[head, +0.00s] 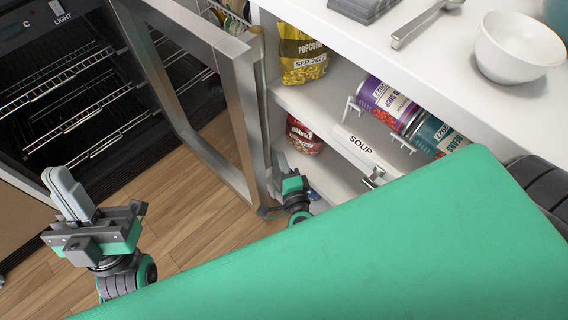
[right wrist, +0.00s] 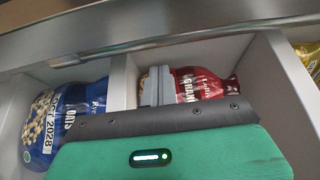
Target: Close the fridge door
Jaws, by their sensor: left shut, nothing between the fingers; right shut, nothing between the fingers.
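The fridge (head: 30,95) stands at the left in the head view, with its dark interior and wire racks showing. Its steel-framed glass door (head: 243,110) stands wide open, its outer edge close to the shelf unit. My right gripper (head: 282,163) is low between the door frame and the shelves, partly hidden by my own green arm. It is shut and empty. In the right wrist view its fingers (right wrist: 157,86) are together, and a steel bar, probably the door frame (right wrist: 150,42), crosses above them. Contact cannot be told. My left gripper (head: 66,190) is shut and empty, in front of the fridge opening.
A white shelf unit (head: 345,60) at the right holds a popcorn bag (head: 302,55), cans (head: 385,102) and a red bag (head: 304,136). A bowl (head: 515,48) sits on top. A blue oats bag (right wrist: 70,115) shows in the right wrist view. Wooden floor (head: 190,215) lies clear below the door.

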